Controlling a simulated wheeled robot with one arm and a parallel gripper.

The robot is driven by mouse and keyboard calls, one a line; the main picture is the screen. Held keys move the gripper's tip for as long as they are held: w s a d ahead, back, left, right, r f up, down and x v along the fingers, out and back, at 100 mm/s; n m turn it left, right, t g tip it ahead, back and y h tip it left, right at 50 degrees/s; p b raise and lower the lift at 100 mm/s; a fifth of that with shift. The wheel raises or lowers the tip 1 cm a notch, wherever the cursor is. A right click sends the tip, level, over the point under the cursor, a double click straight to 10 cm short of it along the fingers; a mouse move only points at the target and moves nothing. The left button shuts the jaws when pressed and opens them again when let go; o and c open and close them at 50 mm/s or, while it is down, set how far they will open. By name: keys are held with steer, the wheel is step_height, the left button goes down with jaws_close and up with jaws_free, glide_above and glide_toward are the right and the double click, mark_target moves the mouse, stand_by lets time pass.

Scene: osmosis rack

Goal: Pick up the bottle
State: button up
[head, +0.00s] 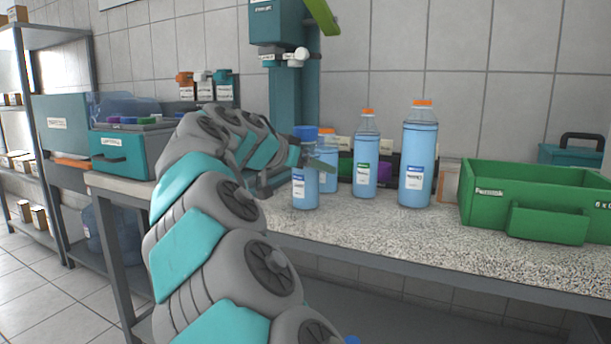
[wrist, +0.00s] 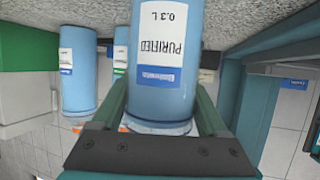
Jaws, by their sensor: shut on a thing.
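A small blue bottle (head: 305,188) with a blue cap and white label is upright at the front of the counter. In the wrist view, which is upside down, this bottle (wrist: 165,95) fills the middle, its label reading "PURIFIED 0.3 L". My gripper (head: 309,164) reaches it from the left, fingers at its upper part. In the wrist view the fingers of my gripper (wrist: 160,105) lie on both sides of the bottle, shut on it. Its base is out of the wrist view, and I cannot tell whether it touches the counter.
Three orange-capped blue bottles stand close by: a small one (head: 328,165) just behind, a medium one (head: 366,158) and a tall one (head: 417,160) to the right. A green bin (head: 480,200) stands further right. A teal column (head: 285,95) rises behind. The counter front (head: 400,240) is clear.

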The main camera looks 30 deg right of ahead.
steer(key=c, duration=0.9)
jaws_close()
steer(key=shift+r, duration=0.1)
